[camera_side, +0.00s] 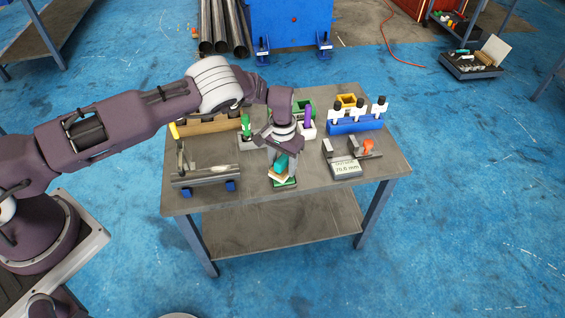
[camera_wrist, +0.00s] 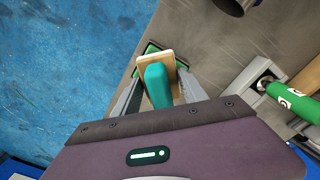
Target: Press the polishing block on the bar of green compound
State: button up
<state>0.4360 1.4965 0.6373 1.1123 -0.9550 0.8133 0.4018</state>
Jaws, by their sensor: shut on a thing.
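My gripper (camera_side: 281,157) is shut on the polishing block, near the front edge of the table. The block has a teal handle (camera_side: 281,163) and a pale tan base (camera_side: 278,176). In the wrist view, the teal handle (camera_wrist: 157,86) stands between my two grey fingers, with the tan base (camera_wrist: 146,65) beyond it. The green compound (camera_side: 285,184) lies directly below the block in the side view. Its green edges (camera_wrist: 152,47) also show around the base in the wrist view. The base hides most of the compound. I cannot tell whether they touch.
A pipe on blue supports (camera_side: 205,174) lies left on the table (camera_side: 245,204). A gauge with a display (camera_side: 345,168) stands right. Behind are a green-handled tool (camera_side: 246,124), a purple-handled tool (camera_side: 307,115) and a blue rack (camera_side: 355,124). The front right is bare.

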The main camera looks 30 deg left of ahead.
aim_at(283, 157)
jog(key=shift+f, duration=0.45)
dwell(1.0)
jog(key=shift+r, duration=3.55)
